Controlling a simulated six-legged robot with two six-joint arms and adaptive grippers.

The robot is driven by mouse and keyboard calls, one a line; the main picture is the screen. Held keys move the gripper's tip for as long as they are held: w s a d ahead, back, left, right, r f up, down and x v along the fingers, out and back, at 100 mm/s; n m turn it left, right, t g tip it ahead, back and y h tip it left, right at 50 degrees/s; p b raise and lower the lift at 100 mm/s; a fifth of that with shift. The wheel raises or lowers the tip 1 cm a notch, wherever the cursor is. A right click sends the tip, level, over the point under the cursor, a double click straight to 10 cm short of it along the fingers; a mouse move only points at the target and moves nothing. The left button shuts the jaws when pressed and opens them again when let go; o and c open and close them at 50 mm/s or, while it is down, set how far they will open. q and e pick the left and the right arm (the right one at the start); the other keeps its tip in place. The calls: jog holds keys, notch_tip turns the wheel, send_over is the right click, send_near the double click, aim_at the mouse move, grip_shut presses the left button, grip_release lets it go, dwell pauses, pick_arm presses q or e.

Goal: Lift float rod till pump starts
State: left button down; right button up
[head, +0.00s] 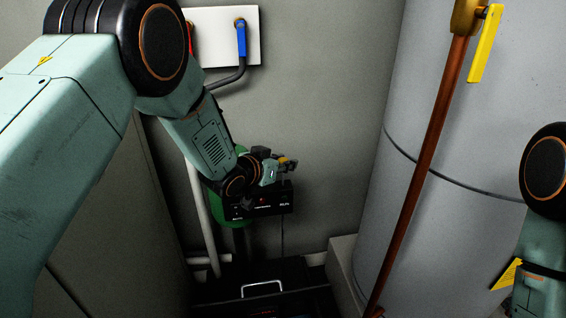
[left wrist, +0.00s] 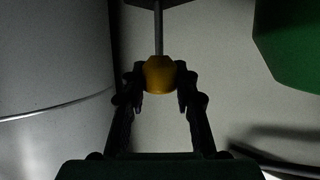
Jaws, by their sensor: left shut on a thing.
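The float rod is a thin rod with a yellow knob. The knob shows in the left wrist view (left wrist: 160,75), between the two fingers of my left gripper (left wrist: 160,84), which is shut on it. The rod (left wrist: 158,35) runs on from the knob to the top of that view. In the head view the left gripper (head: 284,168) is in front of a black box (head: 262,208), and a thin line of rod (head: 282,225) drops below it. The green pump part (head: 243,155) is mostly hidden behind my arm and the box. My right gripper is out of view; only its arm shows.
A dark pit cover with a pale handle (head: 262,285) lies below. A large grey tank (head: 455,170) stands to the right, with a copper pipe (head: 420,175) in front. White panel with blue lever (head: 241,38) is on the wall. Room between wall and tank is narrow.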

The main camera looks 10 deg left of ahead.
aim_at(283, 160)
pick_arm(q)
jog(key=shift+r+p, duration=1.45)
jog(key=shift+r, duration=0.25)
jog(key=shift+f, duration=0.1)
jog(key=c, duration=1)
grip_release()
jog(key=v, duration=1.2)
